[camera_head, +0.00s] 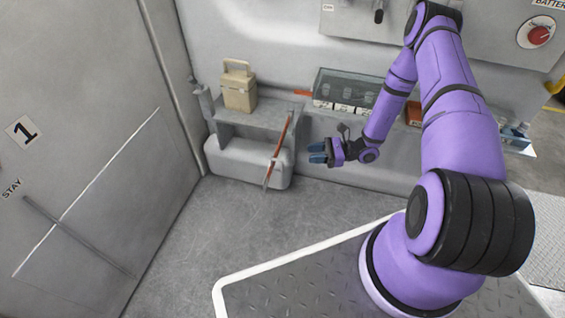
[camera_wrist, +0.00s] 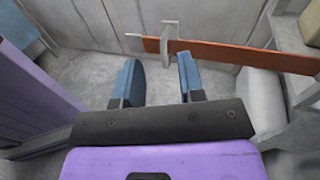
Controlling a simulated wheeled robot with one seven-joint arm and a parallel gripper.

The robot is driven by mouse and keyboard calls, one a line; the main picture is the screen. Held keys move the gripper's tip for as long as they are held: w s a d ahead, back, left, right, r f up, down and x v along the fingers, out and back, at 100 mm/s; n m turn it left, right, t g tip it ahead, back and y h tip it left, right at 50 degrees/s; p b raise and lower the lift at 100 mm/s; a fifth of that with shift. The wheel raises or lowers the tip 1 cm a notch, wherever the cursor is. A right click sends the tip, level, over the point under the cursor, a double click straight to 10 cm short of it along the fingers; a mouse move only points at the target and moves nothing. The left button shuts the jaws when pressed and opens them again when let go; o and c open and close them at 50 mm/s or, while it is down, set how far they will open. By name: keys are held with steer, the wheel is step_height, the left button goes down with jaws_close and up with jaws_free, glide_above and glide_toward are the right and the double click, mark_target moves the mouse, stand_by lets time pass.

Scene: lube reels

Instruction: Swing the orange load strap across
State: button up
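The orange load strap (camera_head: 281,138) hangs slanting across the front of the grey shelf in the head view, its lower part reaching down in front of the white rounded case. In the wrist view the strap (camera_wrist: 235,55) runs from centre to the right edge, with a thin pale tip at its left end. A grey upright bracket or handle (camera_wrist: 168,42) sits on it near that end. My gripper (camera_head: 317,153) is to the right of the strap and apart from it. In the wrist view its two blue fingers (camera_wrist: 160,80) are spread, with nothing between them.
A tan box (camera_head: 239,90) stands on the grey shelf (camera_head: 240,121). The white rounded case (camera_head: 225,163) is below it. A glass-fronted tray (camera_head: 347,88) is on the wall ledge to the right. The floor (camera_head: 225,220) in front is clear.

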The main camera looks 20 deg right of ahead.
mark_target(283, 162)
steer(key=w+a+f, duration=0.1)
steer(key=a, duration=0.2)
steer(key=w+a+f+m+t, duration=0.1)
steer(key=a, duration=0.2)
steer(key=w+a+f+m+t, duration=0.1)
steer(key=a, duration=0.3)
steer(key=shift+w+f, duration=0.2)
steer(key=shift+f, duration=0.2)
steer(key=shift+a, duration=0.1)
jaws_close()
